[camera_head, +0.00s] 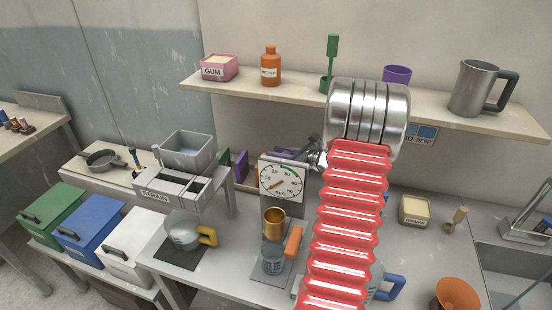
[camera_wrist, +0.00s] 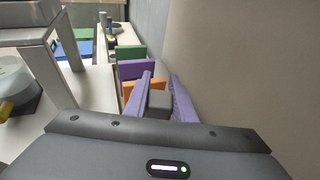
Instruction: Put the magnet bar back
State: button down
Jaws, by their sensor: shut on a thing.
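My gripper (camera_wrist: 160,84) has two lavender fingers, which stand apart around a dark grey block (camera_wrist: 160,103). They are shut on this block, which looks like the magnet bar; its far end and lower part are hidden. In the head view my gripper (camera_head: 287,153) is partly seen behind the top of the dial gauge, left of my arm. There the block cannot be made out. In the wrist view, a green panel (camera_wrist: 131,53), a purple panel (camera_wrist: 137,69) and an orange panel (camera_wrist: 129,88) stand upright just ahead, left of the fingers.
The wall (camera_wrist: 235,60) is close on the right in the wrist view. The dial gauge (camera_head: 282,182) and the STRAIN stand (camera_head: 155,197) crowd the bench. The shelf (camera_head: 290,97) above holds a GUM box, a bottle and a jug (camera_head: 474,88). My arm hides part of the bench.

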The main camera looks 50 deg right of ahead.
jog(key=shift+w+d, duration=0.1)
jog(key=shift+w, duration=0.3)
jog(key=shift+w+d+f, duration=0.1)
jog(key=shift+w+f, duration=0.15)
jog(key=shift+f, duration=0.65)
jog(key=shift+w+d+f, duration=0.1)
jog(key=shift+w+f, duration=0.15)
jog(key=shift+f, duration=0.6)
jog(key=c, duration=1.8)
grip_release()
jog(key=shift+f, duration=0.1)
jog(key=shift+o, duration=0.2)
